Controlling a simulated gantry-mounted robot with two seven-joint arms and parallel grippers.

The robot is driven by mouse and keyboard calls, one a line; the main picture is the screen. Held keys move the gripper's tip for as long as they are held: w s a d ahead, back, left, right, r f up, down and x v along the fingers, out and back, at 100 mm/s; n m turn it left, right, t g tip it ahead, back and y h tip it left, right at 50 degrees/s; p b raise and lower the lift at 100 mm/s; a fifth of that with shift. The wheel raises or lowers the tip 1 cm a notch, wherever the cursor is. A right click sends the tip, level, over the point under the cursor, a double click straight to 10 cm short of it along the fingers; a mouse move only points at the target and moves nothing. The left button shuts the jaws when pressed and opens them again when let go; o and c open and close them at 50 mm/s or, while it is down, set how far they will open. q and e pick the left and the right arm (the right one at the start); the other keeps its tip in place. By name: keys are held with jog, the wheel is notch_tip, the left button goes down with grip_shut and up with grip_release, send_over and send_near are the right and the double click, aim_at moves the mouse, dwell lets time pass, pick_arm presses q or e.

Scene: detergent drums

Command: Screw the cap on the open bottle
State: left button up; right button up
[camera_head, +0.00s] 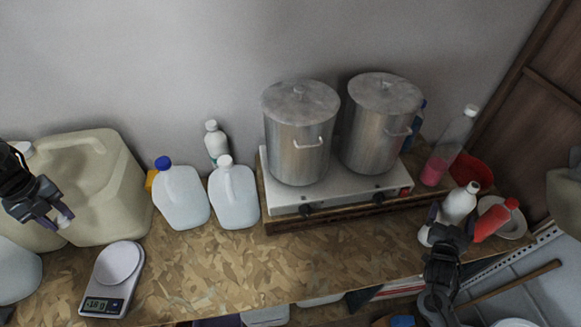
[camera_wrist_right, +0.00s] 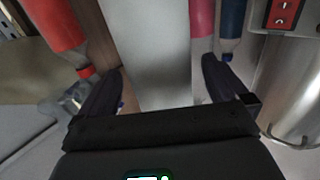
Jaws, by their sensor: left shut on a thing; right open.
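My left gripper (camera_head: 55,217) is shut on a small white piece, which looks like a cap (camera_head: 64,221), in front of the big beige canister. My right gripper (camera_head: 449,218) is open at a white bottle (camera_head: 460,203) at the right end of the counter. In the right wrist view the open fingers (camera_wrist_right: 163,92) stand on either side of a pale, smooth body (camera_wrist_right: 155,45), apparently this bottle; contact is unclear.
A red bottle (camera_head: 495,222) on a plate, a red bowl (camera_head: 472,172) and a pink-filled bottle (camera_head: 450,148) crowd the right gripper. Two steel pots (camera_head: 300,140) stand on a hotplate (camera_head: 340,193). White jugs (camera_head: 182,198) and a scale (camera_head: 113,280) are left. The middle front counter is clear.

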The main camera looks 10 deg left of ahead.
jog(key=shift+x, duration=1.25)
grip_shut()
jog(key=shift+r, duration=0.15)
